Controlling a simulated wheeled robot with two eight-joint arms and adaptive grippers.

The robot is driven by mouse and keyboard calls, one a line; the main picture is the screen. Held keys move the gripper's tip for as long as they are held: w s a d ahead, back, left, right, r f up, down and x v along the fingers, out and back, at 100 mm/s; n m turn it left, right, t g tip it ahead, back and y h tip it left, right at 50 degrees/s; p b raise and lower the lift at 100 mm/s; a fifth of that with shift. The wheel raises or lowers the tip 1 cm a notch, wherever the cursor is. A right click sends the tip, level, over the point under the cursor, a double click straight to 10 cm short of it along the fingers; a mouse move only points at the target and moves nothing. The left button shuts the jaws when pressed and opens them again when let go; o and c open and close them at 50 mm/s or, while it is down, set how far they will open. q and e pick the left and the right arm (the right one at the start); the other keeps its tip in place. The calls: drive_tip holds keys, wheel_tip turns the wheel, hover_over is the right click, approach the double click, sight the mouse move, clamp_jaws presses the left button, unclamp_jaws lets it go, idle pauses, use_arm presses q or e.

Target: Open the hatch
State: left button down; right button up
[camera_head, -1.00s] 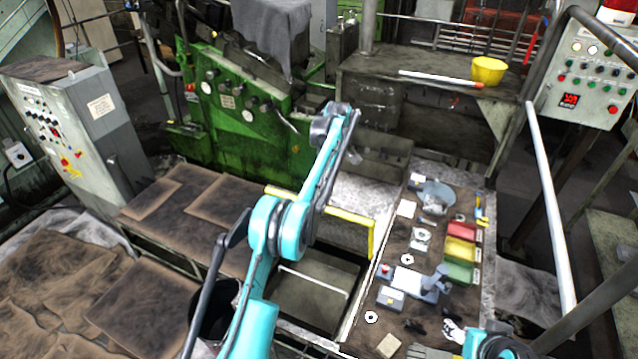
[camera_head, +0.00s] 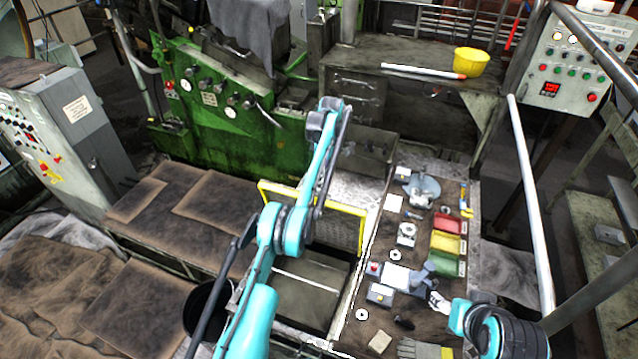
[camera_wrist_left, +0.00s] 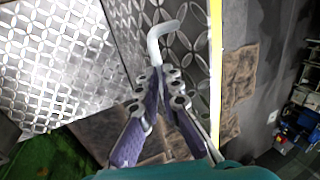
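The hatch (camera_head: 340,232) is a patterned metal panel with a yellow edge. It stands tilted up beside a dark rectangular opening (camera_head: 305,300) in the floor. In the left wrist view the panel's patterned face (camera_wrist_left: 190,50) shows with its yellow edge, and a pale bent handle (camera_wrist_left: 158,40) sticks out from it. My left gripper (camera_wrist_left: 160,82) has its fingers close together around the handle's lower end. In the head view that gripper is mostly hidden by my own arm. My right gripper (camera_head: 438,302) is at the lower right over the bench; its finger gap is unclear.
A workbench (camera_head: 400,330) with red, yellow and green bins (camera_head: 447,243) and small parts lies right of the opening. A green machine (camera_head: 230,120) stands behind. Brown mats (camera_head: 140,285) cover the floor at left. A white rail (camera_head: 530,200) rises at right.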

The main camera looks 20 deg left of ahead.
use_arm(q)
drive_tip(key=shift+w+d+f, duration=0.15)
drive_tip(key=shift+w+f, duration=0.05)
drive_tip(key=shift+f, duration=0.2)
drive_tip(key=shift+w+d+f, duration=0.15)
drive_tip(key=shift+f, duration=0.25)
use_arm(e)
drive_tip(key=shift+f, duration=0.15)
use_arm(q)
drive_tip(key=c, duration=1.6)
unclamp_jaws()
drive_tip(key=shift+w+f, duration=0.25)
drive_tip(key=shift+w, duration=0.1)
drive_tip(key=o, duration=0.3)
drive_tip(key=shift+w+f, duration=0.1)
drive_tip(key=shift+w, duration=0.25)
drive_tip(key=shift+s, duration=0.2)
drive_tip(key=shift+c, duration=1.4)
drive_tip(key=shift+w, duration=0.3)
drive_tip(key=shift+s+a+r, duration=0.2)
drive_tip(key=shift+s+r, duration=0.05)
use_arm(e)
drive_tip(key=shift+w+f, duration=0.1)
drive_tip(key=shift+w, duration=0.6)
